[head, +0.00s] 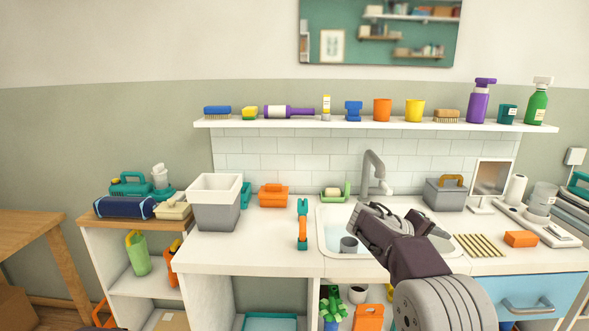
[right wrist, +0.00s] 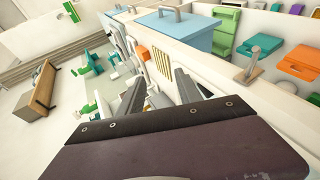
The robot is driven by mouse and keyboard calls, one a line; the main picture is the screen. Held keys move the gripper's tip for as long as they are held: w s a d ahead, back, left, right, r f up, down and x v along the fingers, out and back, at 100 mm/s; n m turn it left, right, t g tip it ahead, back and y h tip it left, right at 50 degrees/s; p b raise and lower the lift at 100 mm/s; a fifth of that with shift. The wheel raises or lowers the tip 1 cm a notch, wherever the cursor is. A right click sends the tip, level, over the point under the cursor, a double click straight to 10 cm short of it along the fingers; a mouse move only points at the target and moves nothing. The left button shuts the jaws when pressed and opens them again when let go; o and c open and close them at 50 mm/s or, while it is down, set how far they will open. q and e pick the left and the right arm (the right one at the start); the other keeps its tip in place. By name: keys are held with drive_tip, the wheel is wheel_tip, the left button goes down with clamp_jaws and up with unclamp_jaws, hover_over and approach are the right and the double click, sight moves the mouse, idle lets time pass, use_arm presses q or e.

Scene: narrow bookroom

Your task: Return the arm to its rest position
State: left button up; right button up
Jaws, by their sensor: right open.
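My right gripper (head: 368,222) is raised in front of the sink (head: 329,238), with its arm coming up from the bottom right in the head view. In the right wrist view its two grey fingers (right wrist: 159,90) stand apart with nothing held between them. The right gripper and arm hide part of the basin and counter.
The white counter (head: 270,235) holds a grey bin (head: 215,212), an orange box (head: 273,197) and an orange-teal tool (head: 302,225). A faucet (head: 372,170) stands behind the sink. A shelf (head: 360,125) carries bottles, cups and brushes. The counter's left front is clear.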

drive_tip(key=s+a+f+m+g+y, duration=0.1)
drive_tip(key=s+a+f+g+y, duration=0.1)
drive_tip(key=s+a+f+y, duration=0.85)
drive_tip(key=s+a+f+m+g+y, duration=0.2)
drive_tip(key=s+a+f, duration=0.5)
drive_tip(key=s+f, duration=0.95)
wheel_tip(320, 180, up, 21)
drive_tip(key=t+p, duration=0.1)
drive_tip(key=p, duration=1.7)
drive_tip(key=shift+s+n, duration=0.15)
drive_tip(key=shift+n, duration=0.15)
drive_tip(key=shift+d, duration=0.1)
